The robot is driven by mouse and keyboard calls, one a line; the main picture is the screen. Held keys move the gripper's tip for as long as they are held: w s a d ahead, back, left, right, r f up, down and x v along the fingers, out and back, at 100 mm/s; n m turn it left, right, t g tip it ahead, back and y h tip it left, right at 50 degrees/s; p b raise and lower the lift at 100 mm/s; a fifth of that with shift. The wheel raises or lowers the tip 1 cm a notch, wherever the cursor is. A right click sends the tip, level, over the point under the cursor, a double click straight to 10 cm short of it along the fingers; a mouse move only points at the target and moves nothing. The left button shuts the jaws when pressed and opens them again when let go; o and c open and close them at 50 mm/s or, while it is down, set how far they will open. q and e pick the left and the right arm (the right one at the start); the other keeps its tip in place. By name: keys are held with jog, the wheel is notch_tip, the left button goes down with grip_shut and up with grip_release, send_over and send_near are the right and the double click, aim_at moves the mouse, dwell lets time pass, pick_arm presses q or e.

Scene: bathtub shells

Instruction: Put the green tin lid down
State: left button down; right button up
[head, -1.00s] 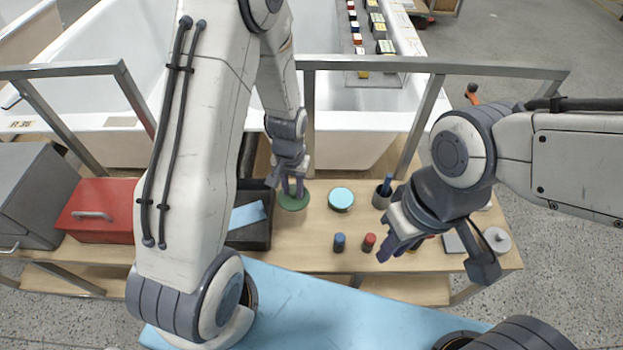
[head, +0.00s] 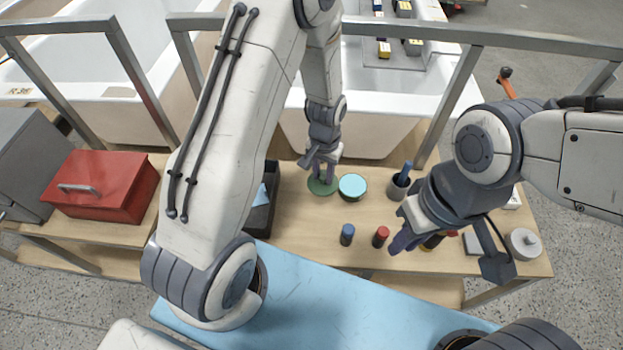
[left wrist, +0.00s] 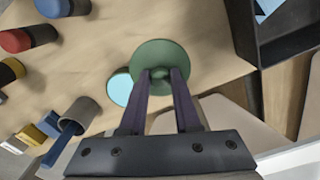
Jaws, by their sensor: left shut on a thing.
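The green tin lid (head: 322,187) is a round disc with a knob, just left of a round tin with a pale turquoise top (head: 352,186). My left gripper (head: 323,175) is above the lid. In the left wrist view its fingers (left wrist: 163,76) are shut on the knob of the lid (left wrist: 158,50), which partly covers the turquoise top (left wrist: 120,88). I cannot tell whether the lid touches the table. My right gripper (head: 402,241) hangs over the table's right part; its finger gap is unclear.
The wooden table (head: 300,232) has a dark tray (head: 261,218) left of the lid. A blue cylinder (head: 347,235), a red cylinder (head: 381,237) and a grey cup (head: 398,186) stand to the right. A red box (head: 100,185) is at the left. A metal rail runs behind.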

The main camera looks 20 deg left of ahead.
aim_at(311, 179)
pick_arm(q)
jog(key=a+f, duration=0.1)
jog(key=w+a+f, duration=0.1)
jog(key=a, duration=0.2)
jog(key=shift+w+f, duration=0.35)
jog(key=shift+f, duration=0.05)
jog(key=shift+f+p, duration=0.35)
jog(key=shift+f, duration=1.6)
jog(key=shift+f, duration=0.15)
jog(key=c, duration=0.6)
grip_release()
